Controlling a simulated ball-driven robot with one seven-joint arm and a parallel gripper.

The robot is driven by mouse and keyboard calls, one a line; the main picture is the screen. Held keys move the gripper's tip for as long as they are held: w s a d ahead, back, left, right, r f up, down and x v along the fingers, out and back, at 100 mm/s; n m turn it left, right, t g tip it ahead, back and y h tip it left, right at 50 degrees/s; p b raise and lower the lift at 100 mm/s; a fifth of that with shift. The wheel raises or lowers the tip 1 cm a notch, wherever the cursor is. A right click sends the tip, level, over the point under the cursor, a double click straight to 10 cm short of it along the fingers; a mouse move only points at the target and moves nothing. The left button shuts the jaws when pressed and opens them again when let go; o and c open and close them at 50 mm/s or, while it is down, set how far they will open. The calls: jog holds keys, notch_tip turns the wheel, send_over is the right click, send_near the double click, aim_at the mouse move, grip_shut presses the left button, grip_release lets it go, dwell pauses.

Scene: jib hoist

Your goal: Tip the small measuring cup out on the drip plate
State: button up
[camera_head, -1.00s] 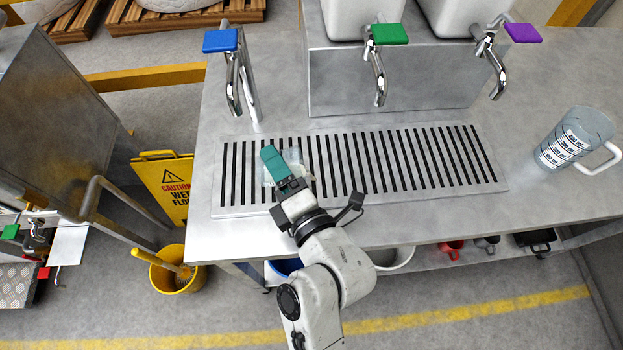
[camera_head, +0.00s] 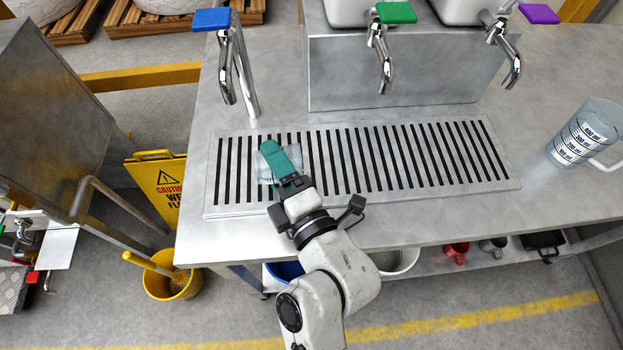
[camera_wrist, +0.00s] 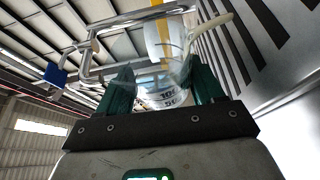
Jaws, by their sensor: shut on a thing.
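My gripper (camera_head: 268,148), with teal fingers, is shut on the small measuring cup (camera_head: 264,172). The cup is clear with dark volume marks and is partly hidden by a finger in the head view. In the wrist view the cup (camera_wrist: 163,97) sits between both fingers (camera_wrist: 160,80). It looks tipped well over towards its side, with its mouth at the picture's top and its handle at the upper right. The slotted drip plate (camera_head: 362,200) lies under the cup, which is over its left end. I cannot tell whether anything is in the cup or running out.
Taps with blue (camera_head: 211,20), green (camera_head: 396,12) and purple (camera_head: 539,13) handles stand behind the plate. A large measuring jug (camera_head: 583,135) stands at the right. A yellow bucket (camera_head: 170,285) and caution sign (camera_head: 158,190) are on the floor at left. The plate's middle and right are clear.

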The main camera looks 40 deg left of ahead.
jog(key=shift+w+d+m+b, duration=0.1)
jog(key=shift+m+b, duration=0.2)
jog(key=shift+b, duration=0.35)
